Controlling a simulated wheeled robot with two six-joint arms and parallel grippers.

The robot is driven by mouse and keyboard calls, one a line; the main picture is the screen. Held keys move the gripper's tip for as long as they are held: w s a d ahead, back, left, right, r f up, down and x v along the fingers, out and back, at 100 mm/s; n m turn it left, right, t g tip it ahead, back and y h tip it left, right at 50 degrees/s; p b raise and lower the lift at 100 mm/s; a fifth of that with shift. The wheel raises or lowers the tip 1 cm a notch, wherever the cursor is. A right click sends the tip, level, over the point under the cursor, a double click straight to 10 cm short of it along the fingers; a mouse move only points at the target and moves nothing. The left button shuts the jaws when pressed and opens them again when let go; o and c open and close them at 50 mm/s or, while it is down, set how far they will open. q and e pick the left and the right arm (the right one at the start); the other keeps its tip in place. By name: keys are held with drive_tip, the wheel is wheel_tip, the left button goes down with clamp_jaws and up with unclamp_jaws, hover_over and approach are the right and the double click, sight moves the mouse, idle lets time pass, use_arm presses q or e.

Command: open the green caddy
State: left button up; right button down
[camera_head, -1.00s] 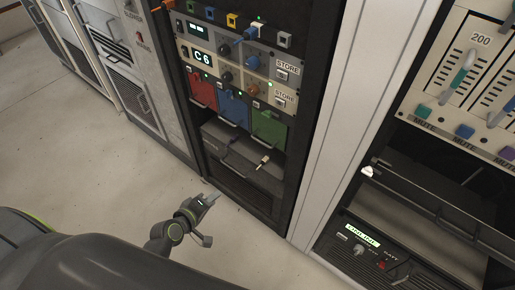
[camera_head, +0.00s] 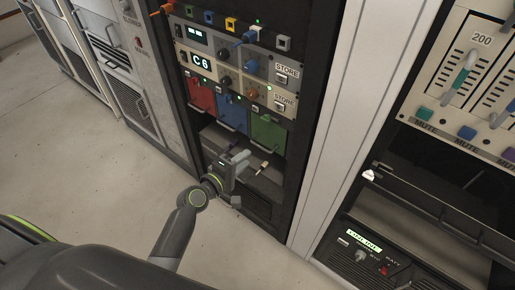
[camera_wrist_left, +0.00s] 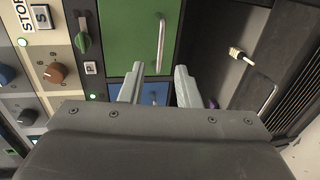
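The green caddy (camera_head: 268,132) is the right one of three coloured caddies in the dark rack, and its front sits in its slot. In the left wrist view the green caddy (camera_wrist_left: 128,38) fills the top middle, with a pale bar handle (camera_wrist_left: 161,45) along its right side. My left gripper (camera_head: 238,160) is below and in front of the caddies. In the left wrist view my left gripper (camera_wrist_left: 156,75) is open, its two fingers apart with nothing held. The handle's lower end lies near the gap between the fingertips; I cannot tell the distance. My right gripper is not in view.
The blue caddy (camera_head: 232,111) and red caddy (camera_head: 201,95) sit left of the green one. A pale plug (camera_head: 264,165) sticks out below. Control panels with knobs (camera_head: 224,80) are above. A white rack post (camera_head: 325,130) stands right. The floor (camera_head: 90,170) is clear.

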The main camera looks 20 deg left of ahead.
use_arm(q)
drive_tip(key=x, duration=0.7)
drive_tip(key=shift+w, duration=0.2)
clamp_jaws()
drive_tip(key=shift+f, duration=0.1)
